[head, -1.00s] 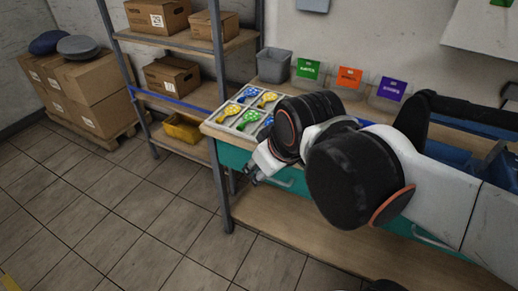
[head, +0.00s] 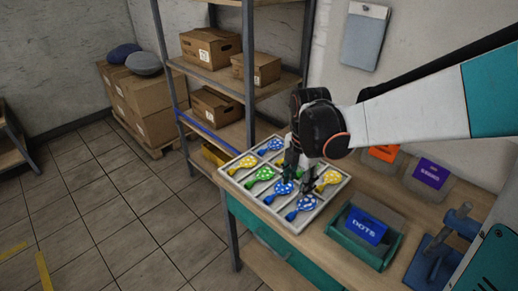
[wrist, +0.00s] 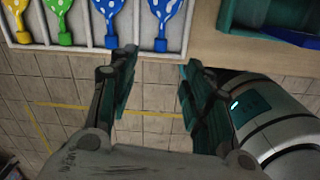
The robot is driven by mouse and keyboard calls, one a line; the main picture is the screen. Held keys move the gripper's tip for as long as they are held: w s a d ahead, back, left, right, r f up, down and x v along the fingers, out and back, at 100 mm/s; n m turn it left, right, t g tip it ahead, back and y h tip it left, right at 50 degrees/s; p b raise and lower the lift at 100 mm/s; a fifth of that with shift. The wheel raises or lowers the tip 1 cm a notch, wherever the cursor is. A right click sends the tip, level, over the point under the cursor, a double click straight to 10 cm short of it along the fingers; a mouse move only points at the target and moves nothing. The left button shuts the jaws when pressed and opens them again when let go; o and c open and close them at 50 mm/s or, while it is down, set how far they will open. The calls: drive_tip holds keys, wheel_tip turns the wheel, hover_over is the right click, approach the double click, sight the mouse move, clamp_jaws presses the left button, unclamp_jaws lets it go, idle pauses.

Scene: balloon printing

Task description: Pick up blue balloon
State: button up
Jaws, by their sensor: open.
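A pale tray (head: 262,209) at the table's left end holds several flat balloons in compartments. Blue dotted balloons lie at the front corner (head: 303,204), at the middle of the front side (head: 281,189) and near the back (head: 270,145). In the wrist view, two blue balloons (wrist: 163,12) (wrist: 108,10) lie at the top beside a green one (wrist: 62,12). My gripper (head: 298,182) is over the tray, pointing down, and hides part of it. Its open, empty fingers (wrist: 158,60) show below the tray edge in the wrist view.
Yellow balloons (head: 328,178) and a green balloon (head: 262,173) share the tray. A teal box with a blue DOTS card (head: 366,228) stands to the right, then a blue metal device (head: 436,250). Shelving with cardboard boxes (head: 211,46) stands behind left.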

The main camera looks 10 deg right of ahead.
sight(302, 207)
drive_tip(key=shift+n, duration=0.8)
drive_tip(key=f+b, duration=0.1)
drive_tip(key=f, duration=0.4)
drive_tip(key=f+b, duration=0.2)
drive_tip(key=f, duration=0.2)
drive_tip(key=f+b, duration=0.2)
drive_tip(key=f, duration=0.3)
drive_tip(key=shift+w+f, duration=0.25)
drive_tip(key=shift+f, duration=0.05)
drive_tip(key=shift+r, duration=0.1)
drive_tip(key=c, duration=0.8)
